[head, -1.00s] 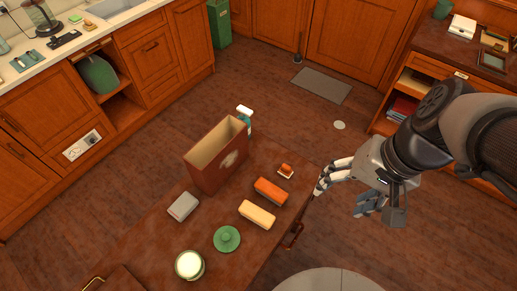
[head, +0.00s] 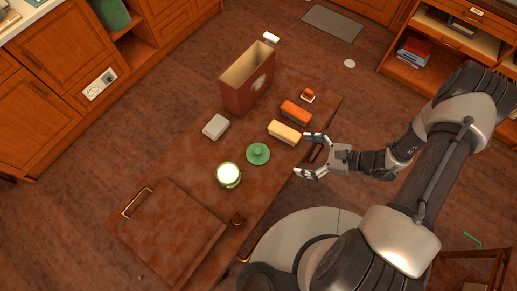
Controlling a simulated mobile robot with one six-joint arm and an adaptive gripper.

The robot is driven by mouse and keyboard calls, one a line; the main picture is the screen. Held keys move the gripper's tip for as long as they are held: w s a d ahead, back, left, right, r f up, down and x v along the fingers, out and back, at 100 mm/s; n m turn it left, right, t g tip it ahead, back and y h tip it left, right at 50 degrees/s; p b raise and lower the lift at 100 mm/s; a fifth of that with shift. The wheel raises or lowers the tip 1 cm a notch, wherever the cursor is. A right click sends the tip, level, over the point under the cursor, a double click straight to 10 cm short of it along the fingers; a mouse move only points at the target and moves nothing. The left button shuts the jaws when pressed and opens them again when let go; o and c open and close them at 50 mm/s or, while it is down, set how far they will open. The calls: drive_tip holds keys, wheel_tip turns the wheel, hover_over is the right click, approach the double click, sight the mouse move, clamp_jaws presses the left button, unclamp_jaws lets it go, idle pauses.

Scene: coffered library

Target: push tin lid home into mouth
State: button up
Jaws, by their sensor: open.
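The green lid (head: 258,154) with a round knob lies flat on the brown table top, knob up. The tin (head: 228,175) stands upright just to the lid's lower left, its pale round mouth facing up. The lid is apart from the tin. My gripper (head: 302,155) is open and empty at the table's right edge, to the right of the lid, with its fingers pointing left toward it. I cannot tell its exact height above the table.
A cream block (head: 284,132) and an orange block (head: 296,112) lie close above my gripper. A grey box (head: 215,127) and a tall open brown box (head: 247,84) stand farther back. A raised brown panel with a brass handle (head: 136,202) lies at the lower left.

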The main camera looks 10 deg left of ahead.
sight(261, 151)
drive_tip(key=shift+m+t, duration=0.3)
drive_tip(key=shift+m, duration=0.4)
drive_tip(key=x, duration=0.4)
drive_tip(key=f+b+x, duration=0.1)
drive_tip(key=x, duration=0.3)
drive_tip(key=s+f+b+x, duration=0.1)
drive_tip(key=x, duration=0.4)
drive_tip(key=shift+d+f, duration=0.15)
drive_tip(key=shift+d, duration=0.25)
drive_tip(key=shift+b+x, duration=0.65)
drive_tip(key=shift+x, duration=2.2)
drive_tip(key=shift+w, duration=0.1)
drive_tip(key=shift+c, duration=0.4)
